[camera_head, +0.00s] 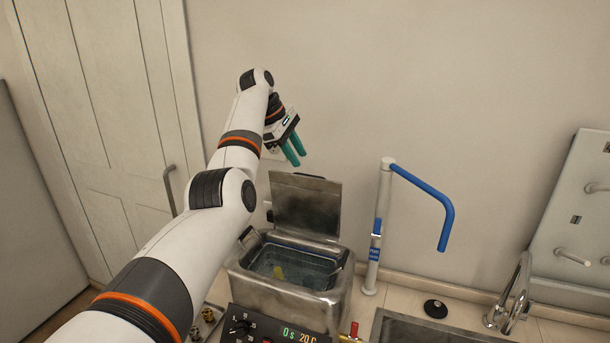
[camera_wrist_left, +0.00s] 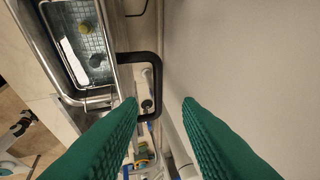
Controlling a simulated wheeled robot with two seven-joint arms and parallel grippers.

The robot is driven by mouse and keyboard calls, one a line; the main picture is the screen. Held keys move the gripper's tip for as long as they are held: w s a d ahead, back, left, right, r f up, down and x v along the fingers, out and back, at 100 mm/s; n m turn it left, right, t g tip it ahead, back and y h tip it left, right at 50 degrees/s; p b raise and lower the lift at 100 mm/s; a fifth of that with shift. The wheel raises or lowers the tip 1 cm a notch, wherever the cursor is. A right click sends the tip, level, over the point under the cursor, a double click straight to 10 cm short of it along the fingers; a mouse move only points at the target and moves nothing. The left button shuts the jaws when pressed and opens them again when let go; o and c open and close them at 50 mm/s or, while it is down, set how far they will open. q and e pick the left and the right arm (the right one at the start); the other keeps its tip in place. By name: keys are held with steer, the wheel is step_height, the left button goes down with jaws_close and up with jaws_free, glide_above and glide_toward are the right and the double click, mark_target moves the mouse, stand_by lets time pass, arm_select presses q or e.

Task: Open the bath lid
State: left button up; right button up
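The metal bath (camera_head: 335,300) stands on the counter, and its lid (camera_head: 307,205) is upright at the back edge, so the bath is open. Water and a basket with a yellowish item show inside. My left gripper (camera_head: 298,158) is above the lid's upper edge, with its teal fingers apart and nothing between them. In the left wrist view the open bath (camera_wrist_left: 75,85) is at the upper left, and a black loop-shaped handle (camera_wrist_left: 157,70) lies beyond the fingertips of the left gripper (camera_wrist_left: 160,103). My right gripper is not in view.
A white post with a blue bent arm (camera_head: 425,200) stands right of the bath. A control panel with dials and a display (camera_head: 285,330) is at the bath's front. A faucet (camera_head: 510,295) and sink (camera_head: 430,330) are further right. The wall is close behind.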

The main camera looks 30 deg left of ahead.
arm_select(q)
steer(key=v, duration=0.3)
steer(key=shift+s+r, duration=0.1)
steer(key=shift+r, duration=0.25)
